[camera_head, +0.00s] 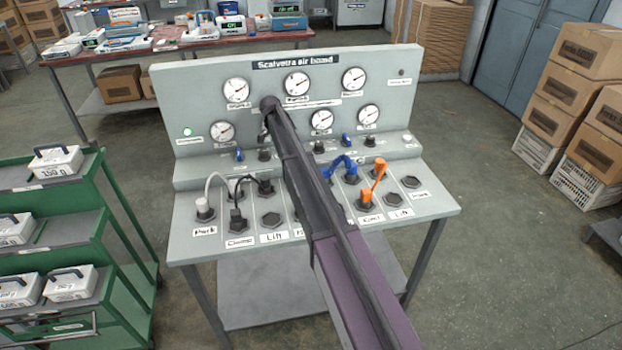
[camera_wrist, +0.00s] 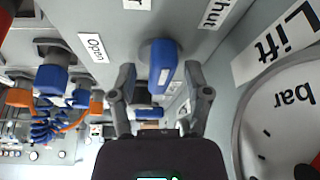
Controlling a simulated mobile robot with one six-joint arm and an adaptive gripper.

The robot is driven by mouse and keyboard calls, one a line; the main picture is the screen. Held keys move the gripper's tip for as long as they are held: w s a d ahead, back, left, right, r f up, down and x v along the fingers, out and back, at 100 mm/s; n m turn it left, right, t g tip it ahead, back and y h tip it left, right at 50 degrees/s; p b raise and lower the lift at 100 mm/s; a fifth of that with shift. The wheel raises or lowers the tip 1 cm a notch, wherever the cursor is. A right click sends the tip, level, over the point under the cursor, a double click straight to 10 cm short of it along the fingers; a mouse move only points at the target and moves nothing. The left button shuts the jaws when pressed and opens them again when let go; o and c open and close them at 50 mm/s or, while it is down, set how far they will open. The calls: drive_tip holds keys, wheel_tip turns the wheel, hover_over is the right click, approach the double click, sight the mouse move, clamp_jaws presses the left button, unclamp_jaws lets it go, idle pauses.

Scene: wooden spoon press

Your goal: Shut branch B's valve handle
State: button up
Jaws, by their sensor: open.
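In the wrist view a blue valve handle (camera_wrist: 165,66) stands out from the grey panel between "Open" (camera_wrist: 94,47) and "Shut" (camera_wrist: 216,12) labels. My gripper (camera_wrist: 160,78) is open, with one finger on each side of the handle and gaps showing. I cannot read a branch letter on this handle. In the head view my arm covers the middle of the air board (camera_head: 210,80) and mostly hides my gripper. Blue handles show on the board's lower face at left (camera_head: 239,154) and right (camera_head: 370,140).
A round gauge (camera_wrist: 285,110) with a "Lift" label lies close to the right of my gripper in the wrist view. Hoses with blue and orange connectors (camera_wrist: 48,80) hang at left. A green cart (camera_head: 120,195) stands left of the board, and boxes (camera_head: 585,50) are stacked right.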

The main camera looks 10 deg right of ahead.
drive_tip(key=n+t, duration=0.1)
drive_tip(key=n, duration=0.3)
drive_tip(key=shift+s+y, duration=0.15)
drive_tip(key=shift+y, duration=0.25)
drive_tip(key=n, duration=0.2)
drive_tip(key=n+t+y, duration=0.1)
drive_tip(key=n, duration=0.1)
drive_tip(key=shift+s+d+t, duration=0.1)
drive_tip(key=shift+d+t, duration=0.05)
drive_tip(key=shift+t, duration=0.15)
drive_tip(key=shift+d+n+t+y, duration=0.1)
drive_tip(key=shift+n+t+y, duration=0.2)
drive_tip(key=shift+n, duration=0.75)
drive_tip(key=shift+d+n+t+y, duration=0.1)
drive_tip(key=shift+n+t+y, duration=0.15)
drive_tip(key=shift+n, duration=0.8)
drive_tip(key=shift+n+y, duration=0.75)
drive_tip(key=shift+n, duration=1.15)
drive_tip(key=shift+s+r, duration=0.1)
drive_tip(key=shift+r, duration=0.15)
drive_tip(key=p+v, duration=1.3)
drive_tip(key=s+f+g+b, duration=0.1)
drive_tip(key=s+f+b, duration=0.1)
drive_tip(key=s, duration=1)
drive_tip(key=s+f+g+b, duration=0.1)
drive_tip(key=s+f+b, duration=0.1)
drive_tip(key=s, duration=1)
drive_tip(key=shift+s+f+g, duration=0.3)
drive_tip(key=shift+f+g, duration=0.05)
drive_tip(key=shift+f, duration=0.1)
